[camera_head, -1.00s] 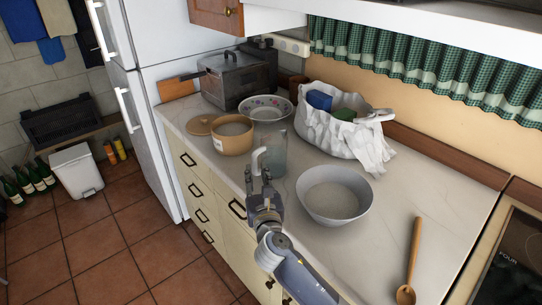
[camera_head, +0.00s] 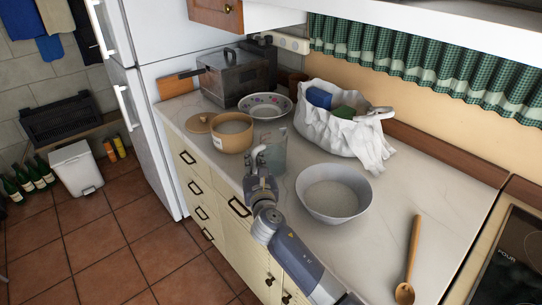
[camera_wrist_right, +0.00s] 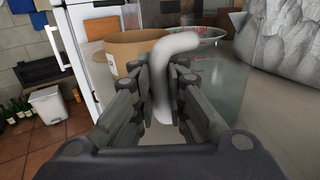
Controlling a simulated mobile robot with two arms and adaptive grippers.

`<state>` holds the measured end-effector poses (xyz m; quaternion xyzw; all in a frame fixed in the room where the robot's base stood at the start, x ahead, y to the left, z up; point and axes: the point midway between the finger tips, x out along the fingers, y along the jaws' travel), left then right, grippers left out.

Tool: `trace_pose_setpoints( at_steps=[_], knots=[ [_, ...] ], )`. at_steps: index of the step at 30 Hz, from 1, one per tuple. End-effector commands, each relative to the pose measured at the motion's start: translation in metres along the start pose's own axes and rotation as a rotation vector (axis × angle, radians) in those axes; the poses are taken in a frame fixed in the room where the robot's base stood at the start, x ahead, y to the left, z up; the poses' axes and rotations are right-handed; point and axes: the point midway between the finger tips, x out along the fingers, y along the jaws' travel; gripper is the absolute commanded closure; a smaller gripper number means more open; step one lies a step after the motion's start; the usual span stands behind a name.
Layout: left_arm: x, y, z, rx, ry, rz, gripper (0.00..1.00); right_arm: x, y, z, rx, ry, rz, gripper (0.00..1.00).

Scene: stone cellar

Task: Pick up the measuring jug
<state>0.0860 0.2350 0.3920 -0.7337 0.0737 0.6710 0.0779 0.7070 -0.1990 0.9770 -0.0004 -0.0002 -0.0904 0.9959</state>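The measuring jug (camera_head: 274,153) is a clear, see-through vessel with a pale handle, standing upright on the counter left of the white bowl. Its handle (camera_wrist_right: 166,85) shows in the right wrist view between the two dark fingers. My right gripper (camera_head: 259,172) is at the jug's near left side, with its fingers on both sides of the handle. In the right wrist view the fingertips (camera_wrist_right: 162,75) are close together against the handle, shut on it. The jug's clear body (camera_wrist_right: 215,90) lies just beyond and to the right. My left gripper is not in view.
A tan pot (camera_head: 232,137) and a patterned bowl (camera_head: 265,107) stand behind the jug. A white bowl (camera_head: 333,193) is close on the right, with a white bag (camera_head: 338,130) behind it. A wooden spoon (camera_head: 412,262) lies farther right. The counter's front edge is close on the left.

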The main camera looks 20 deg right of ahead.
Motion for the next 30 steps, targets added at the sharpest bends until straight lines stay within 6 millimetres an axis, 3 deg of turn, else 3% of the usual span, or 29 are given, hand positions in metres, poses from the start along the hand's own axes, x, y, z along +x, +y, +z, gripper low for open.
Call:
trace_pose_setpoints(
  at_steps=[11,22,30],
  knots=[
    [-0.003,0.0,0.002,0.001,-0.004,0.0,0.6,0.0,0.0,0.009,-0.001,-0.006,0.001,1.0],
    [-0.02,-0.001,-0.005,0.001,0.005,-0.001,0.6,0.001,0.0,0.077,0.0,-0.009,0.001,1.0],
    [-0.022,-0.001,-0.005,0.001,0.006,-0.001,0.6,0.0,0.0,0.101,0.0,-0.005,0.001,1.0]
  ],
)
